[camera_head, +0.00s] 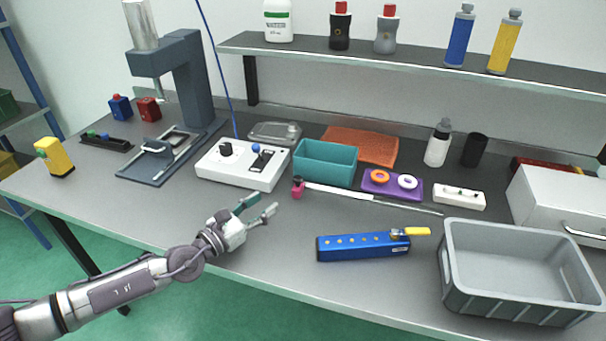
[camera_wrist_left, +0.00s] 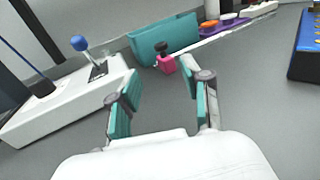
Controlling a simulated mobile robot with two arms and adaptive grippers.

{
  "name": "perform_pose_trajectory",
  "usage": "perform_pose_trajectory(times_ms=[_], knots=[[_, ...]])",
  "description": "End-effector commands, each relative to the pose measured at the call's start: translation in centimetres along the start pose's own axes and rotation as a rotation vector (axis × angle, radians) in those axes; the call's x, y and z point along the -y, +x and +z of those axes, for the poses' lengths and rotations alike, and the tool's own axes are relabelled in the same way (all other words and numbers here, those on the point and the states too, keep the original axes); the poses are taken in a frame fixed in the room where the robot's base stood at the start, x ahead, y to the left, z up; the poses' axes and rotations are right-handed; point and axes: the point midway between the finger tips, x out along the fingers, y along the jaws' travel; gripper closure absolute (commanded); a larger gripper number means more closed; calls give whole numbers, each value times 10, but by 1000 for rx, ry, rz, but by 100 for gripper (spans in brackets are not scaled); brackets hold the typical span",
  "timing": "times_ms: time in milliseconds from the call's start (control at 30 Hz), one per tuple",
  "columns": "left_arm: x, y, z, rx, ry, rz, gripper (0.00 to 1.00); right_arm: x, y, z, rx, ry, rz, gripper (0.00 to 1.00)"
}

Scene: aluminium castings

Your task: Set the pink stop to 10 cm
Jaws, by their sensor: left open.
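The pink stop (camera_head: 298,188) sits at the left end of a long pale ruler (camera_head: 340,191) on the table, and has a dark knob on top. In the left wrist view the pink stop (camera_wrist_left: 166,64) shows ahead, between and beyond the fingertips. My left gripper (camera_head: 262,207) is open and empty, in front of and to the left of the stop, apart from it. It also shows in the left wrist view (camera_wrist_left: 160,88). The ruler's scale marks are too small to read. My right gripper is not in view.
A white control box (camera_head: 242,165) stands left of the stop, and a teal bin (camera_head: 325,163) stands behind it. A blue device (camera_head: 362,246) lies to the front right, beside a grey crate (camera_head: 520,270). A purple tray (camera_head: 392,186) lies behind the ruler. The table in front of the stop is clear.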

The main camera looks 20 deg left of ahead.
Motion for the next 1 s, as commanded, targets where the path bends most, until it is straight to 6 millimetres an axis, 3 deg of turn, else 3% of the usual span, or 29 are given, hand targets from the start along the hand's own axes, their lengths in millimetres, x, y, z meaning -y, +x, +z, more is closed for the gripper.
perform_pose_trajectory(times_ms=[267,600,800,1000], knots=[[1,52,5,6,-3,0,52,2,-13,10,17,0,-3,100],[1,115,1,4,-3,0,52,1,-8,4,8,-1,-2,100],[1,130,1,1,-2,-1,52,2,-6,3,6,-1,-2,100],[1,132,1,1,-3,-1,52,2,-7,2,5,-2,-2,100]])
